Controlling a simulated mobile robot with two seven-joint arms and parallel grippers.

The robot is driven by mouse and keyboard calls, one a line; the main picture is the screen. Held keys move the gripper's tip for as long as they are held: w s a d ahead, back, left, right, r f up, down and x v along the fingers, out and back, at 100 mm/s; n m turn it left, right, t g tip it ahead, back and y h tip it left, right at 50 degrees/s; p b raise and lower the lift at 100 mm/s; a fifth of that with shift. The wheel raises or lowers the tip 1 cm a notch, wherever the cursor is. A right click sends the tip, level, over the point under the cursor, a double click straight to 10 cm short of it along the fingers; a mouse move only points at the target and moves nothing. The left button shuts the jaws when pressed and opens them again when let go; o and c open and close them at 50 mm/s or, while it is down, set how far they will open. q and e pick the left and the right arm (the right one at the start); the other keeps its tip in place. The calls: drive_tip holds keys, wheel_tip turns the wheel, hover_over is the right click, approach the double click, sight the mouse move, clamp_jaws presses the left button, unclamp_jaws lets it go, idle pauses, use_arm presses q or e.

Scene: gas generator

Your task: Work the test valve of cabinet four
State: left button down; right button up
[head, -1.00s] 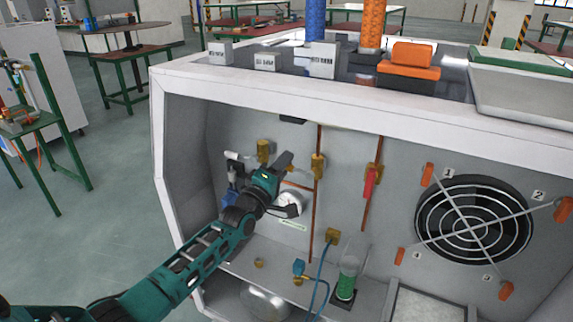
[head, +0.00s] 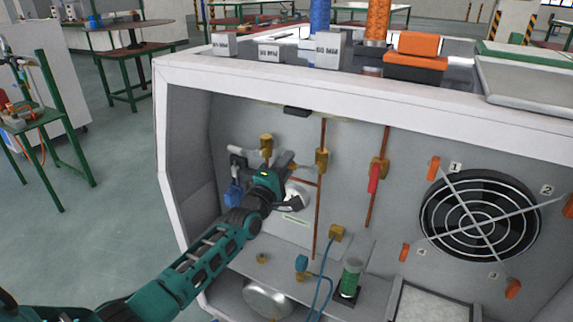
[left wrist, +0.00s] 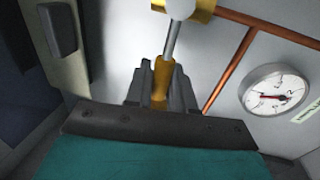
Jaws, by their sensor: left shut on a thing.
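My left gripper (head: 288,184) reaches into the open white cabinet (head: 163,135), in front of its back panel. The left wrist view shows its dark fingers (left wrist: 162,88) shut around a yellow handle (left wrist: 163,72). A grey rod runs from the handle to a pale round part beside a brass fitting (left wrist: 203,11). In the head view the gripper hides the handle. A round white pressure gauge (left wrist: 277,90) is right of the fingers, apart from them; the gripper partly covers it in the head view. No cabinet number is readable. My right gripper is not in view.
A red-handled valve (head: 374,178) and copper pipes (head: 318,215) lie to the right. A fan grille (head: 480,216) is farther right. A green cylinder (head: 351,279) and blue hose (head: 323,285) stand low in the cabinet. The left side wall (head: 190,165) is close to my arm.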

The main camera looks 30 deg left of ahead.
use_arm(q)
drive_tip(key=c, duration=1.1)
unclamp_jaws()
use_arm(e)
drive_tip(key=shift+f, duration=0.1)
use_arm(q)
drive_tip(key=shift+s+f, duration=0.1)
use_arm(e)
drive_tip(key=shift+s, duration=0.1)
use_arm(q)
drive_tip(key=s+f+p, duration=0.1)
drive_tip(key=s+f, duration=0.1)
drive_tip(key=s, duration=1)
drive_tip(key=shift+s+a+f, duration=0.2)
drive_tip(key=shift+s, duration=0.05)
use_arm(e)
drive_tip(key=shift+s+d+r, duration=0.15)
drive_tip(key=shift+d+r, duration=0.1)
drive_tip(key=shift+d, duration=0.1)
use_arm(q)
drive_tip(key=shift+p, duration=0.3)
